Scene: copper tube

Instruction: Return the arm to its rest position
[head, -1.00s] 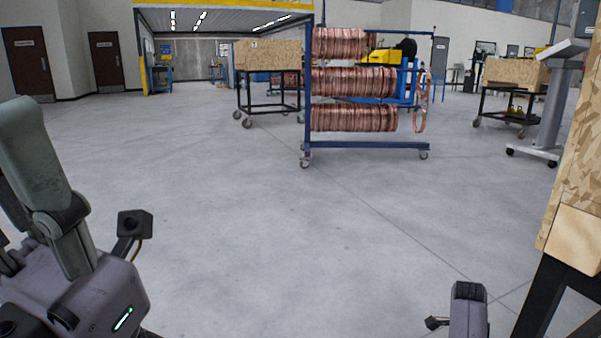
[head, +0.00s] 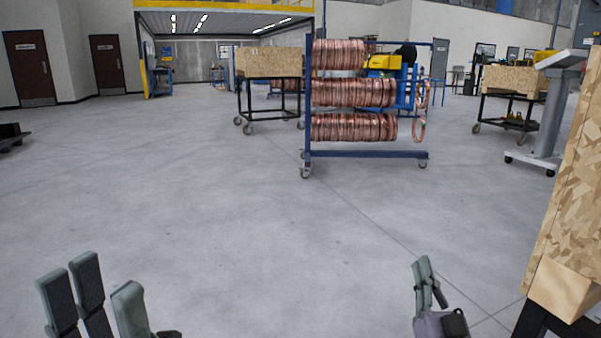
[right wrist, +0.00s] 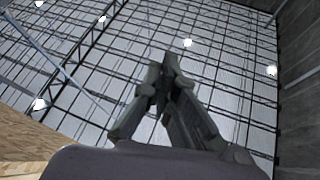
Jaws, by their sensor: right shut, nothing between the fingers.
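My left gripper (head: 100,284) is at the lower left of the head view, fingers pointing up and spread apart. Nothing shows between them. My right gripper (head: 425,272) is at the lower right of the head view, pointing up. Its fingers are together and empty. In the right wrist view the right gripper (right wrist: 167,78) shows its fingertips meeting, with the ceiling behind. Copper tube coils (head: 352,93) hang in three rows on a blue wheeled rack (head: 370,154), well ahead of both grippers. Most of both arms is out of view.
A chipboard-topped structure with a dark leg (head: 566,290) stands close at the right edge, near my right gripper. A grey pedestal stand (head: 548,115) and wheeled carts (head: 268,64) stand farther off. The concrete floor (head: 220,215) ahead is clear.

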